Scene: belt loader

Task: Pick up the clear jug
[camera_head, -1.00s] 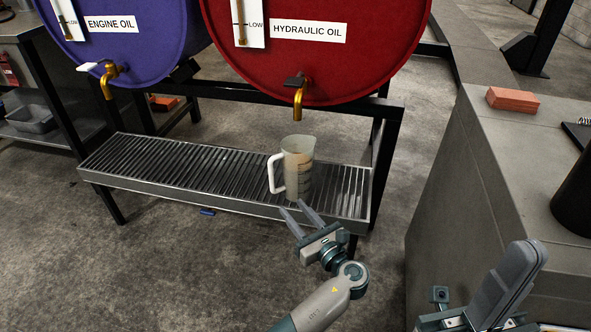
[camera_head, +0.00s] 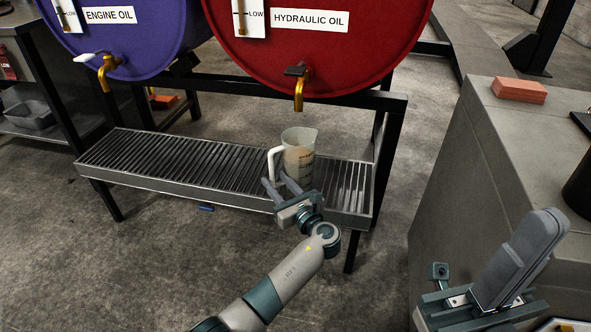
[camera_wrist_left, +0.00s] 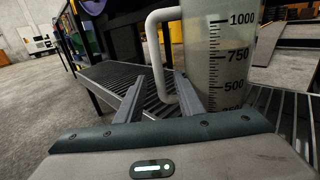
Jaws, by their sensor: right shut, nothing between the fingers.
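The clear jug (camera_head: 300,158) stands upright on the slatted drip tray, below the hydraulic oil tap. Its white handle (camera_head: 275,165) faces left. My left gripper (camera_head: 278,182) is open at the handle's near side, below and in front of it. In the left wrist view the handle (camera_wrist_left: 155,55) appears between the two spread fingers (camera_wrist_left: 158,88), and the jug's scale marks (camera_wrist_left: 215,60) are to the right. I cannot tell whether a finger touches the handle. My right gripper (camera_head: 522,258) is shut and empty at the lower right, away from the jug.
The drip tray (camera_head: 170,165) runs left from the jug under the red hydraulic oil drum (camera_head: 320,60) and the blue engine oil drum (camera_head: 120,35). A brass tap (camera_head: 298,95) hangs above the jug. A grey counter (camera_head: 475,170) with an orange brick (camera_head: 519,90) stands right.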

